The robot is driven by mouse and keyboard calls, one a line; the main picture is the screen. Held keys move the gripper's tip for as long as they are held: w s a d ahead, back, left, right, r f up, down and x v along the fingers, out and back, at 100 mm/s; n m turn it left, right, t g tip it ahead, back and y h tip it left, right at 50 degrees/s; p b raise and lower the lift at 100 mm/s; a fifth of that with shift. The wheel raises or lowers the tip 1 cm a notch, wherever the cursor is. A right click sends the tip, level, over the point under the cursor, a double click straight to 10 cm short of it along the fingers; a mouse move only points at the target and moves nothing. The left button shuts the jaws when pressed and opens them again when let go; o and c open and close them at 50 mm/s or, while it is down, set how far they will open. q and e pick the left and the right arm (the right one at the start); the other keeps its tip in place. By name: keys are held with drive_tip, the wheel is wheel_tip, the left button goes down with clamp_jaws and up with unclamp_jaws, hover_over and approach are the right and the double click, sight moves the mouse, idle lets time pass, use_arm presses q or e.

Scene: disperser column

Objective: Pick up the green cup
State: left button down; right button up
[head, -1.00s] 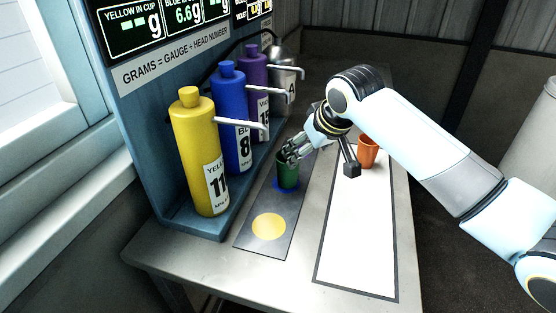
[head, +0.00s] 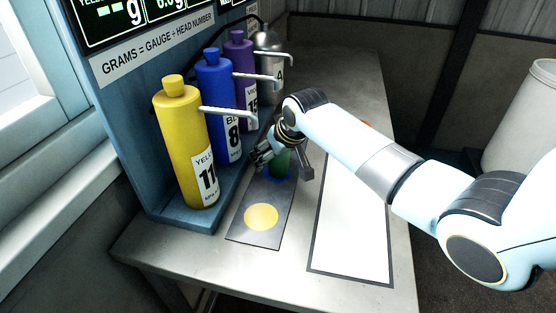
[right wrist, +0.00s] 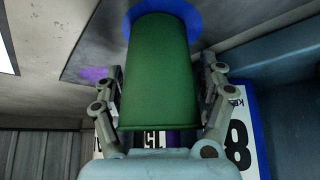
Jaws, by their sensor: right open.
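The green cup (head: 281,165) stands on the blue spot (head: 270,179) of the dark strip (head: 285,198), partly hidden by my right arm in the head view. In the right wrist view the green cup (right wrist: 157,75) fills the space between the two fingers. My right gripper (head: 262,153) is at the cup in the head view. In the right wrist view my right gripper (right wrist: 160,85) is open, with one finger on each side of the cup; I cannot tell whether either finger touches it. My left gripper is not in view.
The yellow (head: 186,150), blue (head: 216,105) and violet (head: 240,80) bottles and a grey dispenser (head: 270,65) stand along the panel, with spouts reaching out. A yellow spot (head: 261,217) is free in front. The white mat (head: 350,230) is clear.

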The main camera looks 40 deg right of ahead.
drive_tip(key=shift+s, duration=0.1)
drive_tip(key=c, duration=1.2)
drive_tip(key=shift+r, duration=0.1)
drive_tip(key=shift+c, duration=0.3)
